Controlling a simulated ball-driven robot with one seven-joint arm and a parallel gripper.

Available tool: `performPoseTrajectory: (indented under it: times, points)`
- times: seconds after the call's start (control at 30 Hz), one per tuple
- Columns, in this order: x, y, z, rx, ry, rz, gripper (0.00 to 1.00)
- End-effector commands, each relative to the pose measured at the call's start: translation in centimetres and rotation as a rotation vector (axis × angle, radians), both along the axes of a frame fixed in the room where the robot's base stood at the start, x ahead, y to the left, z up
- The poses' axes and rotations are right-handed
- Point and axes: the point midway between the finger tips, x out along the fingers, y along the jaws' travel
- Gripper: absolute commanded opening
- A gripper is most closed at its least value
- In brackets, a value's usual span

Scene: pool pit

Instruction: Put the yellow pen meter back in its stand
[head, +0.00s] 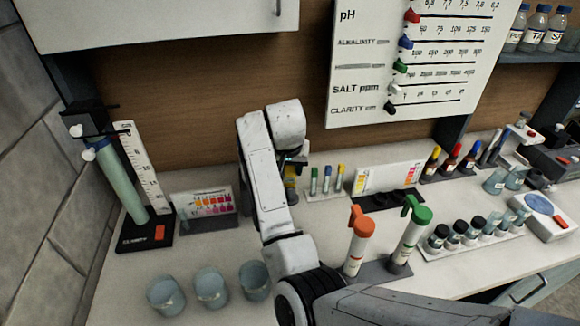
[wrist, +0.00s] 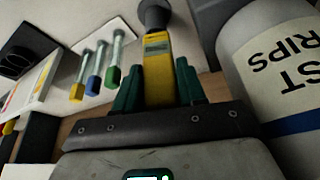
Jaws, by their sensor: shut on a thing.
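The yellow pen meter (wrist: 157,70) is between the dark green fingers of my gripper (wrist: 155,85) in the wrist view. A dark grey rounded end shows beyond its yellow body. In the head view, a bit of the yellow pen meter (head: 291,182) shows under my gripper (head: 292,165), behind my arm and left of the small capped tubes. My gripper is shut on it. I cannot surely identify its stand. A black holder (head: 388,200) lies in front of a colour chart, and it also shows in the wrist view (wrist: 25,52).
Capped tubes (wrist: 95,72) stand close to my gripper. A white test strips bottle (wrist: 275,60) is just to its right in the wrist view. Orange-capped (head: 359,240) and green-capped (head: 411,238) tubes stand in front, with several cups (head: 211,287) at front left. The left front counter has bare room.

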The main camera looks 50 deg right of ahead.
Motion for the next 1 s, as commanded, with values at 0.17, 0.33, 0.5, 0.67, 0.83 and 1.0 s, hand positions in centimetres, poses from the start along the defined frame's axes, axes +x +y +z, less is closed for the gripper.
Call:
performPoseTrajectory:
  times: [0.17, 0.33, 0.5, 0.67, 0.83, 1.0]
  points:
    - [0.00, 0.00, -0.22, 0.000, 0.000, 0.000, 0.08]
    - [0.00, 0.00, -0.40, 0.000, 0.000, 0.000, 0.08]
    - [0.00, 0.00, -0.38, 0.000, 0.000, 0.000, 0.54]
    - [0.00, 0.00, -0.38, 0.000, 0.000, 0.000, 0.70]
    - [-0.01, -0.01, -0.39, 0.000, 0.000, 0.000, 0.70]
    - [-0.01, 0.00, -0.02, 0.000, 0.000, 0.000, 0.70]
